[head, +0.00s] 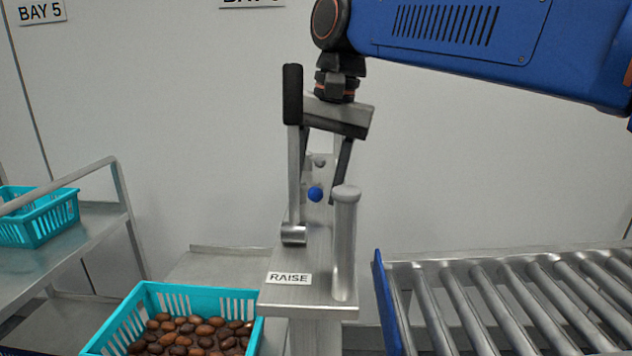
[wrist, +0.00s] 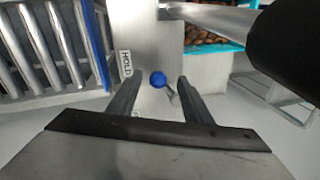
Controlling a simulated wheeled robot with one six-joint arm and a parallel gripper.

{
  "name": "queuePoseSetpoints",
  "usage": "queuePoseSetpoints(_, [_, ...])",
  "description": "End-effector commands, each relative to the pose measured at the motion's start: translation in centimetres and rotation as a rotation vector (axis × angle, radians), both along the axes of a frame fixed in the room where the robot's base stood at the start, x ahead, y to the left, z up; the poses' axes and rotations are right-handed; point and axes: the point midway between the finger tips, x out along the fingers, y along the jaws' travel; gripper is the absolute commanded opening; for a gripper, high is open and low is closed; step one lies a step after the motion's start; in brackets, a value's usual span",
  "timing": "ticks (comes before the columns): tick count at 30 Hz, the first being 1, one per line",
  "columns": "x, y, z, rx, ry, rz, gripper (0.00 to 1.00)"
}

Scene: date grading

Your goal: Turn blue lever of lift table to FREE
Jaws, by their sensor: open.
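The blue lever shows as a blue ball knob (head: 315,194) on the lift table's metal column. In the wrist view the blue knob (wrist: 158,79) sits on a short thin stem that slants down to the right. My gripper (head: 320,190) is open and points down at the column. In the wrist view the knob lies between the two fingertips of my gripper (wrist: 160,80), with a gap on each side. A HOLD label (wrist: 125,63) is left of the knob. Another label is mostly hidden by the left finger. No FREE label is readable.
A tall lever with a black grip (head: 293,95) stands close left of my gripper, above a RAISE label (head: 289,278). A round metal post (head: 344,245) rises on the right. A roller conveyor (head: 500,300) lies right, a teal crate (head: 150,300) of dates lower left.

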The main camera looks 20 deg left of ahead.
Motion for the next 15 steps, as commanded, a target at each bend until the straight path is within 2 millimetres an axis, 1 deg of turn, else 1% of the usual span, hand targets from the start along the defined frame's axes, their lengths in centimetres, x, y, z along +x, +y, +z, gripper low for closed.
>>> queuePoseSetpoints(8, [0.01, 0.03, -0.08, 0.000, 0.000, 0.000, 0.46])
queuePoseSetpoints(9, [0.01, 0.03, -0.08, 0.000, 0.000, 0.000, 0.36])
queuePoseSetpoints(11, [0.01, 0.03, -0.08, 0.001, 0.000, 0.000, 0.22])
queuePoseSetpoints(12, [0.01, 0.03, -0.08, 0.000, 0.000, 0.000, 0.12])
queuePoseSetpoints(13, [0.02, 0.02, -0.07, 0.000, 0.000, 0.000, 0.06])
queuePoseSetpoints(15, [0.03, 0.02, -0.07, 0.001, -0.001, 0.000, 0.05])
